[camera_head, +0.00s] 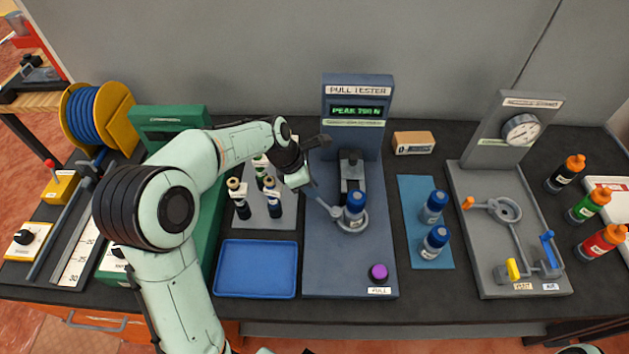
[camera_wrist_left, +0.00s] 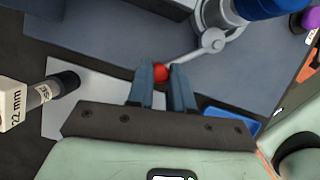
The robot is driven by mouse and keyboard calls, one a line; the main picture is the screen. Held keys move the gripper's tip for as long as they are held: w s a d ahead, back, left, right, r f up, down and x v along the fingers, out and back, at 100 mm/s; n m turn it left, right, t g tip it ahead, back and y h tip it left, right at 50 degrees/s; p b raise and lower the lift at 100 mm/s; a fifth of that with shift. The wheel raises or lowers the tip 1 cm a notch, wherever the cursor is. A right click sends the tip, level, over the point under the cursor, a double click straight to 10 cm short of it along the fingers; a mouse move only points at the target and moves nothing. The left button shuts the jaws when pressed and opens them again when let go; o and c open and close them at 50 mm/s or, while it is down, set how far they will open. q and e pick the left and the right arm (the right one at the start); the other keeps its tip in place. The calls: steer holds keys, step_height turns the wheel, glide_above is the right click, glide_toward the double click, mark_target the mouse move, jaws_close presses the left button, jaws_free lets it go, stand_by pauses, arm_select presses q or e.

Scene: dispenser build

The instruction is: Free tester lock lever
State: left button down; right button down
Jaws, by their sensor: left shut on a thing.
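The pull tester (camera_head: 315,260) stands mid-bench, its green display lit and reading PEAK. A blue-capped bottle (camera_head: 355,203) stands upright in its grey ring clamp (camera_head: 353,224); the cap also shows in the left wrist view (camera_wrist_left: 268,8). The lock lever (camera_wrist_left: 186,55) runs from the clamp to a red knob (camera_wrist_left: 160,72). My left gripper (camera_head: 312,188) is at the clamp's left side. In the left wrist view its fingers (camera_wrist_left: 161,70) are shut on the red knob, which shows between the tips. My right gripper is not in view.
An empty blue tray (camera_head: 256,268) lies in front. Two blue-capped bottles (camera_head: 434,242) stand on a blue mat to the right. A purple button (camera_head: 378,271) is at the tester's front.

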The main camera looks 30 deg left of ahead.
arm_select(q)
steer(key=shift+s+n, duration=0.2)
steer(key=shift+n, duration=0.1)
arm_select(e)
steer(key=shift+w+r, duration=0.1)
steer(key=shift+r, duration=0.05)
arm_select(q)
steer(key=c, duration=1.3)
jaws_free()
